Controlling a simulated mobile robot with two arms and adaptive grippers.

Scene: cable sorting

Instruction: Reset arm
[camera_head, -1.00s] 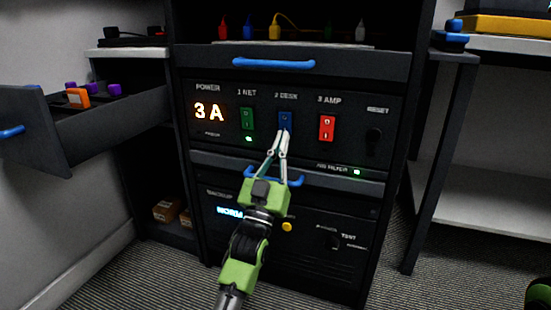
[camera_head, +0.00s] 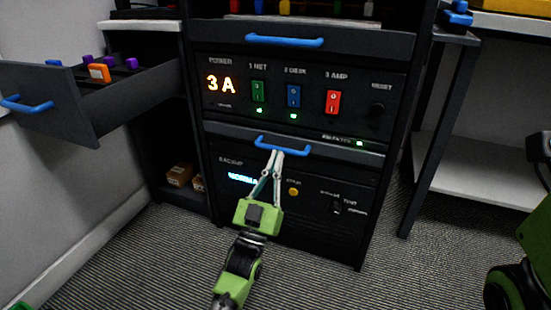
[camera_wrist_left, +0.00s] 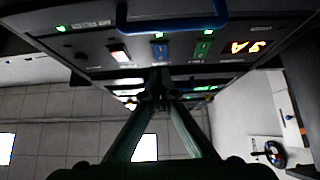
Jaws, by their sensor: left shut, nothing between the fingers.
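My left gripper (camera_head: 277,155) is shut and empty in the head view. Its fingertips are in front of the rack, by the blue handle (camera_head: 283,146) under the switch panel; I cannot tell if they touch it. The panel (camera_head: 345,128) has a green switch (camera_head: 258,91), a blue switch (camera_head: 293,96) and a red switch (camera_head: 333,102), with green lights under the green and blue ones. The display (camera_head: 221,85) reads "3 A". The left wrist view shows the closed fingers (camera_wrist_left: 160,85) and the panel upside down. At the right edge, a green and black arm part shows, but no right fingertips.
An open drawer (camera_head: 45,110) at the left holds orange and purple items. Small brown boxes (camera_head: 179,175) stand on the low shelf. A table with a dark leg (camera_head: 436,140) is at the right. The carpeted floor before the rack is clear.

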